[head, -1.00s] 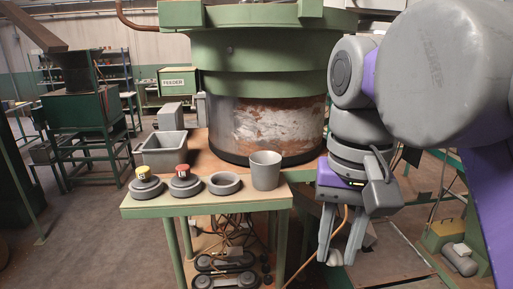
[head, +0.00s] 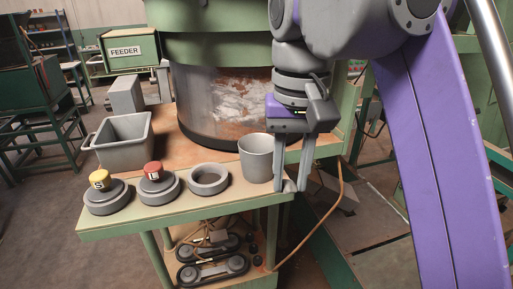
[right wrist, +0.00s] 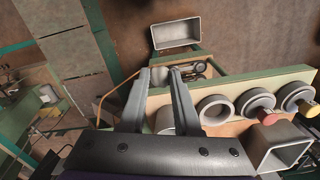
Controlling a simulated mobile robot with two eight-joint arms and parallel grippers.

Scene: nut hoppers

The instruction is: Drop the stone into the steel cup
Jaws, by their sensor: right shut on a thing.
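The steel cup (head: 256,160), a plain grey open-topped cup, stands upright near the right end of the green-edged bench; part of it shows behind my fingers in the right wrist view (right wrist: 164,122). My right gripper (head: 291,186) points down just right of the cup, with its fingertips below the rim level in the picture. It is shut on a small pale grey stone (head: 290,187), mostly hidden between the fingertips. My left gripper is not in view.
Left of the cup are a grey ring (head: 208,180), a round base with a red top (head: 158,188) and one with a yellow top (head: 104,196). A grey bin (head: 124,143) stands behind them. The big feeder drum (head: 222,105) rises behind the cup.

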